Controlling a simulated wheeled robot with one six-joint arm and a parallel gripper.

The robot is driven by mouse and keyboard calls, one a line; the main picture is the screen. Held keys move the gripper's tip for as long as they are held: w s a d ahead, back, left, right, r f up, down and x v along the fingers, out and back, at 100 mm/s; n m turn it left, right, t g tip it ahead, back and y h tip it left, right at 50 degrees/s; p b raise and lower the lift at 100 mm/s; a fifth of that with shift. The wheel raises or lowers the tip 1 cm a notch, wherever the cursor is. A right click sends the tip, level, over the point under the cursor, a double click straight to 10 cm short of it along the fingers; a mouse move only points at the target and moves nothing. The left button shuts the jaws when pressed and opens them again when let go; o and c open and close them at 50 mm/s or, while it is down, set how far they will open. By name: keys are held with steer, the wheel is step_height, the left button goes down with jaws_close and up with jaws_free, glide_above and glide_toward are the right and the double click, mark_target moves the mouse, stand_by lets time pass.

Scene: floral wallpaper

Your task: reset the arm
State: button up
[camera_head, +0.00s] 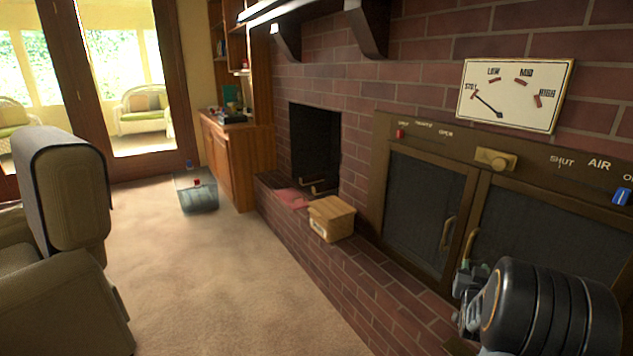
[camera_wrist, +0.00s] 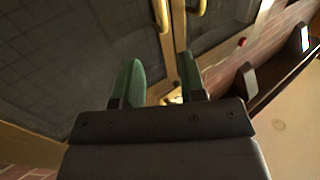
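My gripper (camera_head: 466,272) is at the lower right of the head view, in front of the brown stove doors and beside the black rounded part of my arm. In the wrist view my gripper (camera_wrist: 161,78) shows two green fingers standing apart, with nothing between them. Beyond the fingers are the dark door panels and the brass handles (camera_wrist: 162,14). I cannot tell how far the fingertips are from the doors.
The brick hearth ledge (camera_head: 375,290) runs under the stove doors (camera_head: 425,205). A wooden box (camera_head: 331,218) sits on it. A clear bin (camera_head: 198,195) stands on the carpet near the cabinet (camera_head: 228,160). An armchair (camera_head: 70,200) is at left. The middle carpet is clear.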

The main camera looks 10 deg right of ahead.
steer(key=s+a+r+n+g+y+p, duration=0.25)
steer(key=a+r+g+y+p, duration=0.3)
steer(key=a+r+p, duration=1.45)
steer(key=s+a+r+n+g+y+p, duration=0.4)
steer(key=s+a+r+g+p, duration=0.2)
steer(key=s+a+r+p, duration=0.6)
steer(key=s+r, duration=0.1)
steer(key=s, duration=0.2)
steer(key=shift+s+a+r, duration=0.25)
steer(key=shift+a, duration=0.1)
steer(key=shift+d, duration=0.1)
